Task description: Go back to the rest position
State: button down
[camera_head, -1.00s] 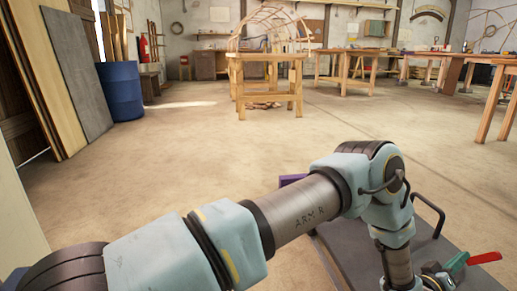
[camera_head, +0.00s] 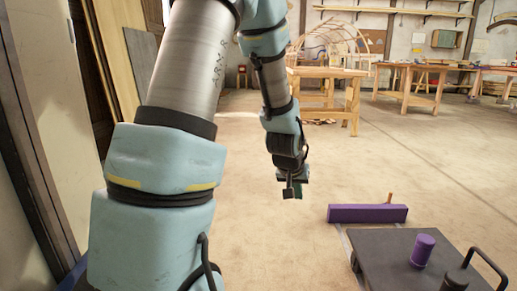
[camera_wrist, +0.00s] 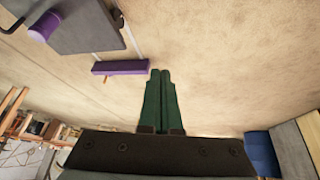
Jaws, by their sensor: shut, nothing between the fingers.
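My gripper (camera_head: 292,192) hangs in the middle of the head view, below my raised arm, well above the floor. In the wrist view its two green fingers (camera_wrist: 161,72) lie side by side, shut, with nothing between them. The fingers touch nothing that I can see. My arm rises on the left of the head view and bends down to the gripper.
A dark flat deck (camera_head: 399,263) with a purple cylinder (camera_head: 423,250) and a black handle is at lower right. A purple bar (camera_head: 367,213) lies beyond it. Wooden benches (camera_head: 328,88) stand farther back. Boards lean at left. The middle floor is clear.

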jog(key=s+a+r+n+g+y+p, duration=0.1)
jog(key=s+a+r+g+p, duration=0.15)
jog(key=s+a+r, duration=0.4)
jog(key=s+a+r+n+g+y+p, duration=0.1)
jog(key=s+a+r+n+y+p, duration=0.15)
jog(key=s+a, duration=0.75)
notch_tip(320, 180, up, 36)
jog(key=w+a+p, duration=0.2)
jog(key=p, duration=3.4)
jog(key=shift+w+m+h, duration=0.35)
jog(key=shift+w+m, duration=0.05)
jog(key=shift+m, duration=0.05)
